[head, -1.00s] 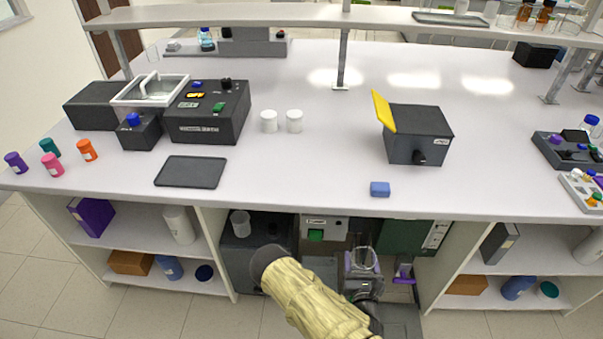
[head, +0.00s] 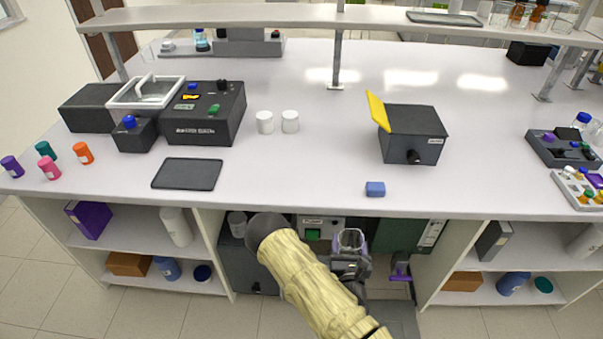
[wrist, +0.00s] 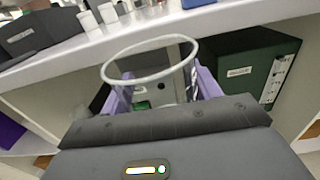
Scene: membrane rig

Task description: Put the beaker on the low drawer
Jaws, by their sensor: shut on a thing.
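My gripper (head: 350,256) is shut on a clear glass beaker (head: 351,238), in front of the space under the bench. In the wrist view the beaker's round rim (wrist: 150,82) faces me, between the two purple fingers (wrist: 160,92). The beaker looks roughly upright and held clear of any surface. Under the bench are a dark grey cabinet (head: 240,265), a grey unit with a green button (head: 312,235) and a dark green box (head: 400,235). My arm hides much of this space, and I cannot tell which part is the low drawer.
The bench top's front edge (head: 330,212) runs just above the beaker. A greyish cup (head: 237,222) stands on the dark cabinet. A purple handle (head: 399,272) sticks out right of my gripper. Open shelves flank the space.

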